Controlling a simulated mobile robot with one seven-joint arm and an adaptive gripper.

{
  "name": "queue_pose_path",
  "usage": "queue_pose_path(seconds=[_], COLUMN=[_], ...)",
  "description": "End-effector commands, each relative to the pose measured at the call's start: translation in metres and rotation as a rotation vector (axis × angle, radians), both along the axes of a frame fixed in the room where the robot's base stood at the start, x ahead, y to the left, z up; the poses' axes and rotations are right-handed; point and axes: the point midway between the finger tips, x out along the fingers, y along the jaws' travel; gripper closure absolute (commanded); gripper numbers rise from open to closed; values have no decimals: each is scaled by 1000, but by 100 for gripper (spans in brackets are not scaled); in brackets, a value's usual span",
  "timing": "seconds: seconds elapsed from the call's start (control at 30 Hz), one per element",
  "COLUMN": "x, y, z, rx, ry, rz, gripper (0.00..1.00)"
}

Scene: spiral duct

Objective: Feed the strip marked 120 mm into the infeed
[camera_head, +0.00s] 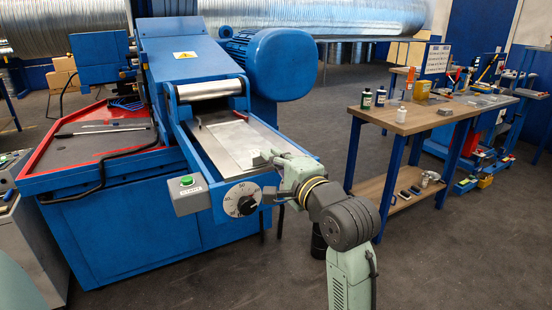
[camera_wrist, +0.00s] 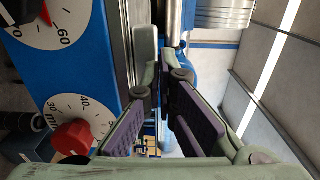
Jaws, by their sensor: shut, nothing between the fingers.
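A blue forming machine has a sloping infeed table (camera_head: 202,150) leading up to a silver roller (camera_head: 210,89). A flat grey metal piece (camera_head: 232,138) lies on this table below the roller. I cannot read any 120 mm mark on it, and cannot tell whether it is the strip or part of the bed. My gripper (camera_head: 263,158) is at the lower end of the infeed table, close to the near end of the grey piece. In the wrist view my gripper (camera_wrist: 160,60) is shut with nothing held, and its fingers point along the machine's side.
A control box with a green button (camera_head: 187,181) and a dial (camera_head: 242,198) sit on the table's front end. The wrist view shows a red knob (camera_wrist: 72,138) close by. A workbench (camera_head: 420,118) with bottles stands right; dark floor lies between.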

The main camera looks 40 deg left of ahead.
Motion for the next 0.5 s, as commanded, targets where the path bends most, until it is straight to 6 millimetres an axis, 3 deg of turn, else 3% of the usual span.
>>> queue_pose_path(seconds=[0.17,0.4,0.5], x=[4,22,26], y=[9,55,65], z=[1,0,1], rx=[0,0,1], ry=[1,1,-1], rz=[2,3,2], gripper=[100,100,100])
